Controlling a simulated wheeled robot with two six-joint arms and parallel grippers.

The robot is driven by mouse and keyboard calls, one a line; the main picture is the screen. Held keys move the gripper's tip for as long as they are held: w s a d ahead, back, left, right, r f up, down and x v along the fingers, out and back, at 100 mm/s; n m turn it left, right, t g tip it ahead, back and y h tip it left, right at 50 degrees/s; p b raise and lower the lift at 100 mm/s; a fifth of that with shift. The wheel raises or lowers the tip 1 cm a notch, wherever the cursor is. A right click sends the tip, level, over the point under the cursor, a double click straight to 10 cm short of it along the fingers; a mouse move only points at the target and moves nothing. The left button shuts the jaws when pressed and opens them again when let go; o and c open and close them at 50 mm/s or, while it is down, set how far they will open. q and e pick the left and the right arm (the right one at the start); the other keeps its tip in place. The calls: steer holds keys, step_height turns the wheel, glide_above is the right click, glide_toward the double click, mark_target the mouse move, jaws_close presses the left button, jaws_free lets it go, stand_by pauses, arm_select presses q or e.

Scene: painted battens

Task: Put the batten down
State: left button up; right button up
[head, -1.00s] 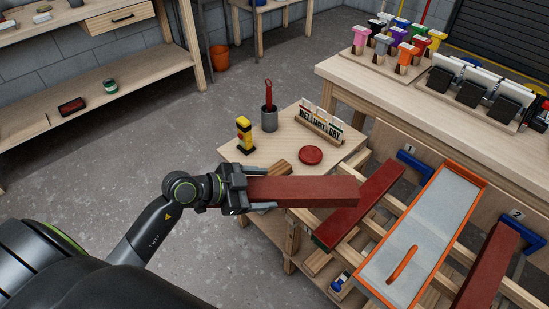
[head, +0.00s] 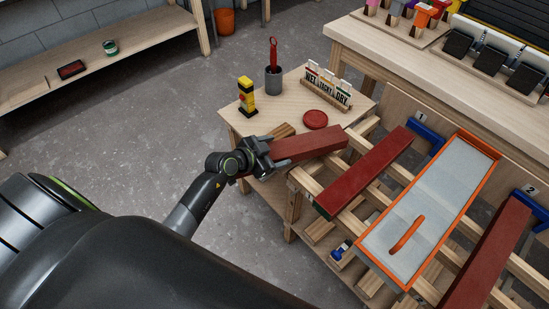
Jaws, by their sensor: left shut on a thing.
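My left gripper (head: 262,156) is shut on a red-brown painted batten (head: 310,146), holding it near its left end. The batten extends to the right over the front of the small wooden table (head: 240,118). I cannot tell whether it touches the table or the rack. A second red batten (head: 364,170) lies across the wooden rack rails (head: 343,213) to its right. A third red batten (head: 488,258) lies on the rack at the far right. My right gripper is not in view.
An orange-edged tray (head: 430,200) with a grey surface lies between the two racked battens. On the small table stand a yellow-black block (head: 247,96), a grey cup (head: 273,80), a red disc (head: 315,119) and a WET/TACKY/DRY sign holder (head: 327,90).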

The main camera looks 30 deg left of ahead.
arm_select(q)
step_height(320, 180, down, 3)
steer(key=shift+r+b, duration=0.15)
steer(key=shift+b, duration=0.45)
steer(key=shift+f, duration=0.25)
steer(key=o, duration=1.6)
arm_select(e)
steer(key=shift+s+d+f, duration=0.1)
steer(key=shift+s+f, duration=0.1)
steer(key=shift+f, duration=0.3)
